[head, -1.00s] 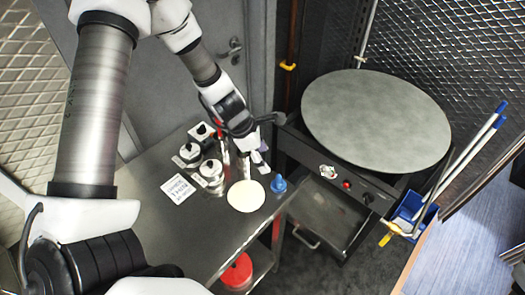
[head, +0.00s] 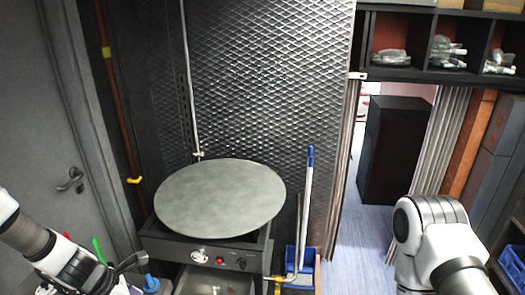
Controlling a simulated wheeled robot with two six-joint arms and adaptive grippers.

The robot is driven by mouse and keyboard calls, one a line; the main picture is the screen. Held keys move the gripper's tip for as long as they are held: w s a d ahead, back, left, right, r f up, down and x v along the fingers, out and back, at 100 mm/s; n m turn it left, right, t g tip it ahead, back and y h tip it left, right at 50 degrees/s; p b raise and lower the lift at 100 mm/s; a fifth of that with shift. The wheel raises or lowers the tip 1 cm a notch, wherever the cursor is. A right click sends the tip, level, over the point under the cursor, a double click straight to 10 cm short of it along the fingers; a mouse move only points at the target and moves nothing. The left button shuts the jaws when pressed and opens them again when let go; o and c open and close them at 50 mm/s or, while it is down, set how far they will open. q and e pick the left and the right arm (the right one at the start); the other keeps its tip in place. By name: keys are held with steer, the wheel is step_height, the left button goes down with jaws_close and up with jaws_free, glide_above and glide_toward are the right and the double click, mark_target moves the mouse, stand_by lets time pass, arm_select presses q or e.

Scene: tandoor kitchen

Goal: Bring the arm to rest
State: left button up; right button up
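My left arm comes in at the lower left of the head view. Its dark gripper (head: 100,279) is low near the bottom edge, beside the blue-topped item (head: 150,284). The fingers are mostly hidden or cut off, so I cannot tell whether they are open or shut. My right arm (head: 430,235) shows at the lower right as a white and grey link bent downward. Its gripper is out of the picture.
A round grey griddle plate (head: 220,198) sits on a black stand (head: 200,250) ahead. A blue bin (head: 300,270) with a blue-tipped pole (head: 306,200) stands right of it. A grey door (head: 45,120) is at left. Open floor (head: 375,235) shows beyond the doorway at right.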

arm_select(q)
steer(key=s+f+m+g+b, duration=0.1)
steer(key=s+f+g+b, duration=0.35)
steer(key=f, duration=0.95)
steer(key=s+d+f+m+t+y+b, duration=0.1)
steer(key=s+f+m+b, duration=0.3)
steer(key=s+f+m, duration=0.3)
steer(key=s+d+f+m+y+b, duration=0.2)
steer(key=s+f+m, duration=0.6)
steer(key=m, duration=0.9)
steer(key=shift+s+d+f+t+y+b, duration=0.15)
steer(key=shift+s+d+t+y+b, duration=0.2)
steer(key=shift+s+b, duration=0.8)
arm_select(e)
step_height(320, 180, down, 13)
steer(key=w, duration=0.1)
steer(key=shift+a+f, duration=0.2)
steer(key=shift+a, duration=0.25)
steer(key=shift+w, duration=0.2)
arm_select(q)
steer(key=shift+s, duration=0.1)
arm_select(e)
steer(key=shift+s, duration=0.15)
